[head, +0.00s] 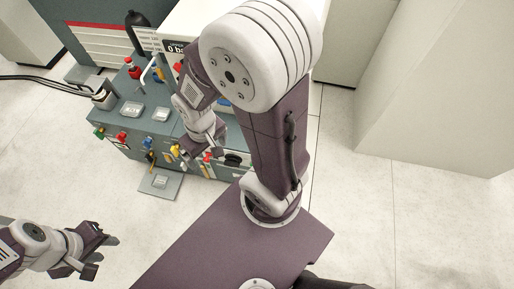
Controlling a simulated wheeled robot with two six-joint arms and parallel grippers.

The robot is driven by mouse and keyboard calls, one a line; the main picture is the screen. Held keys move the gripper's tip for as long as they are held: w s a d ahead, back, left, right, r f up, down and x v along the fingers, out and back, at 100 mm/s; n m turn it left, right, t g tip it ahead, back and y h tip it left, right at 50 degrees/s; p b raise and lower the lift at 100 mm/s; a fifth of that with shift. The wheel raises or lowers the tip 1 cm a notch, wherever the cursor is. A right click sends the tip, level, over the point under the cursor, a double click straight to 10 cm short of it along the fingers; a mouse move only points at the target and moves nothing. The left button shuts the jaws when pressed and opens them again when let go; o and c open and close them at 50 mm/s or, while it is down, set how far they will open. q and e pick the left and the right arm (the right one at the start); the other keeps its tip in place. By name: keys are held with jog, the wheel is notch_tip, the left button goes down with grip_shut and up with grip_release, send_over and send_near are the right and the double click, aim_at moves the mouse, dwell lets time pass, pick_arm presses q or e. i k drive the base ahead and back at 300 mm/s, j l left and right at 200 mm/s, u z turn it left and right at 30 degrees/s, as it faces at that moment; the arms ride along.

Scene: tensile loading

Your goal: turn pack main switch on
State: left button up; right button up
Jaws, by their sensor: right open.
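A grey-green hydraulic pack (105,120) with coloured valve handles stands at the upper left. Its main switch cannot be told apart for sure at this size. A small red part (207,157) and a dark round part (233,158) show on its front face. My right gripper (198,160) is open at this front face, close to the red part. Whether it touches anything cannot be told, and my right arm hides part of the pack. My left gripper (98,254) is open and empty over the floor at the lower left, well away from the pack.
Black hoses (45,79) run off left. White cabinets stand behind and at right. The floor at right is clear.

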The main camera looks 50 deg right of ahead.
aim_at(232, 162)
jog(key=l+z, duration=0.1)
jog(key=z, duration=0.25)
jog(key=k+l+z, duration=0.1)
jog(key=z, duration=0.25)
jog(key=l+z, duration=0.1)
jog(key=z, duration=0.25)
jog(key=j, duration=0.3)
jog(key=k+j+u, duration=0.15)
jog(key=j, duration=0.15)
